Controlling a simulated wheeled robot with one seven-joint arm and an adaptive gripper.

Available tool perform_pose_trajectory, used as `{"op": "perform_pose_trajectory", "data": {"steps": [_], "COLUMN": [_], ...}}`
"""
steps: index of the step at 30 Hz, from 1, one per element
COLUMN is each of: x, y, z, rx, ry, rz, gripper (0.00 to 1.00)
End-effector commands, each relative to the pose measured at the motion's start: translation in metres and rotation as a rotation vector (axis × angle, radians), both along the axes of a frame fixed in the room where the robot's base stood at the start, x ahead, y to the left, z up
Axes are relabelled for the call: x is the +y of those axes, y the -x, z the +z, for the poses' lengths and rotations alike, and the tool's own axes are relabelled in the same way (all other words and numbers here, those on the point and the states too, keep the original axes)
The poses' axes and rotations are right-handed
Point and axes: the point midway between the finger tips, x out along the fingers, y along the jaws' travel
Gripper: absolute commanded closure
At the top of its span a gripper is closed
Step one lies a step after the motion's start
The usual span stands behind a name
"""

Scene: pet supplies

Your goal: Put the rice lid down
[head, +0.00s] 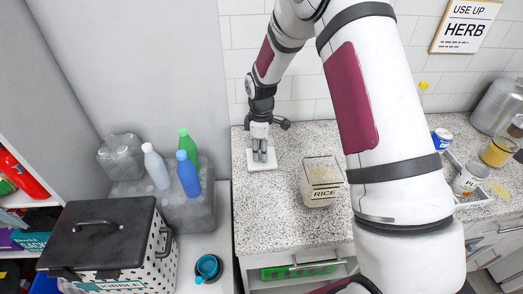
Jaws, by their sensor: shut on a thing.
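The rice lid (254,166) is a small white square plate at the left of the speckled counter, in the head view. My gripper (264,158) points down over it with its fingers shut on the lid's middle. The fingers hide the part they grip. The lid looks level and is at or very near the counter surface; I cannot tell whether it touches. The rice container (321,195), a clear box labelled RICE, stands to the right of the lid with its top uncovered and pale contents showing.
The speckled counter (285,225) is clear in front of the lid. My arm blocks the view right of the rice container. Cans (467,179) and a yellow-filled jar (497,151) stand at the far right. Bottles (187,174) and a black-lidded kibble bin (105,233) are left of the counter.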

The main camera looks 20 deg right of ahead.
Motion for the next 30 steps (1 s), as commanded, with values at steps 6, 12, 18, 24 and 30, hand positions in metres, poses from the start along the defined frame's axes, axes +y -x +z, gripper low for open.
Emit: {"op": "perform_pose_trajectory", "data": {"steps": [6,12,18,24,30], "x": [0.000,0.000,0.000,0.000,-0.001], "y": [0.000,0.000,0.000,-0.001,-0.002], "z": [-0.001,-0.003,-0.003,0.005,0.036], "rx": [0.000,0.000,0.000,-0.002,-0.004], "ry": [0.000,0.000,0.000,0.000,0.000], "rz": [0.000,0.000,0.000,-0.001,-0.002], "gripper": [1.00,0.57,0.57,0.57,0.57]}}
